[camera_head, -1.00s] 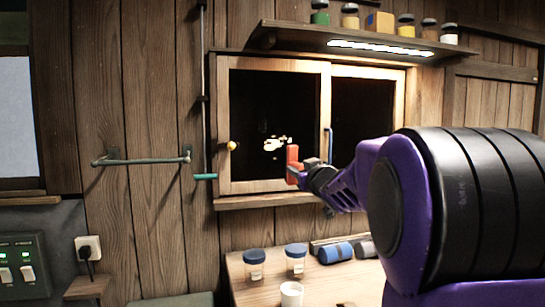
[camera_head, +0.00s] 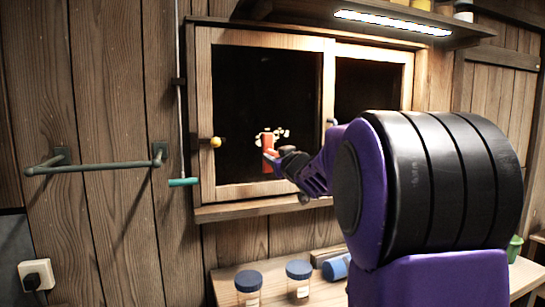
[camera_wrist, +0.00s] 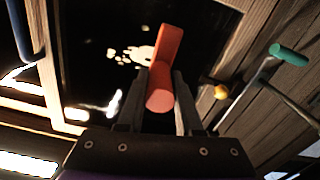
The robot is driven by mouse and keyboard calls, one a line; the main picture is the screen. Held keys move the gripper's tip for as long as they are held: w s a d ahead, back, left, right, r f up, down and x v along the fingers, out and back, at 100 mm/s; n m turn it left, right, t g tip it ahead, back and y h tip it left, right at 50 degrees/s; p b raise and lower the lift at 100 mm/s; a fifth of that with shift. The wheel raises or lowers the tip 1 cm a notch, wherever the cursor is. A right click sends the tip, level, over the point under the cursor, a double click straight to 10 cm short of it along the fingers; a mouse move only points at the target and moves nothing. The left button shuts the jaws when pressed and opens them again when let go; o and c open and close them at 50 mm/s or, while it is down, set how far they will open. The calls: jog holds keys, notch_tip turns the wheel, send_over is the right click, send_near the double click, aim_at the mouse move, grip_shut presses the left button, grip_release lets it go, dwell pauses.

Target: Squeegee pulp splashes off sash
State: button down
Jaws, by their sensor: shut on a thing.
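My gripper (camera_head: 274,157) is shut on a red squeegee (camera_head: 267,144), held upright in front of the left sash (camera_head: 205,120) of the window. Pale pulp splashes (camera_head: 281,133) show on the dark pane beside and partly behind the squeegee. In the wrist view, the squeegee (camera_wrist: 167,55) stands between the two fingers of my gripper (camera_wrist: 160,98). Its round handle end faces the camera. The splashes (camera_wrist: 140,54) lie to the left of its upper part. I cannot tell whether the squeegee touches the glass.
A yellow knob (camera_head: 216,142) sits on the sash's left stile. A green-ended rod (camera_head: 183,182) hangs left of the window, and a rail (camera_head: 95,164) is further left. A lit shelf (camera_head: 290,20) juts out above. Blue-lidded jars (camera_head: 248,283) stand on the table below.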

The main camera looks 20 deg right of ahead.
aim_at(266, 151)
jog(key=shift+w+p, duration=0.35)
jog(key=shift+w, duration=2.35)
jog(key=shift+w+p, duration=0.45)
jog(key=shift+w, duration=0.45)
jog(key=shift+d+r, duration=0.1)
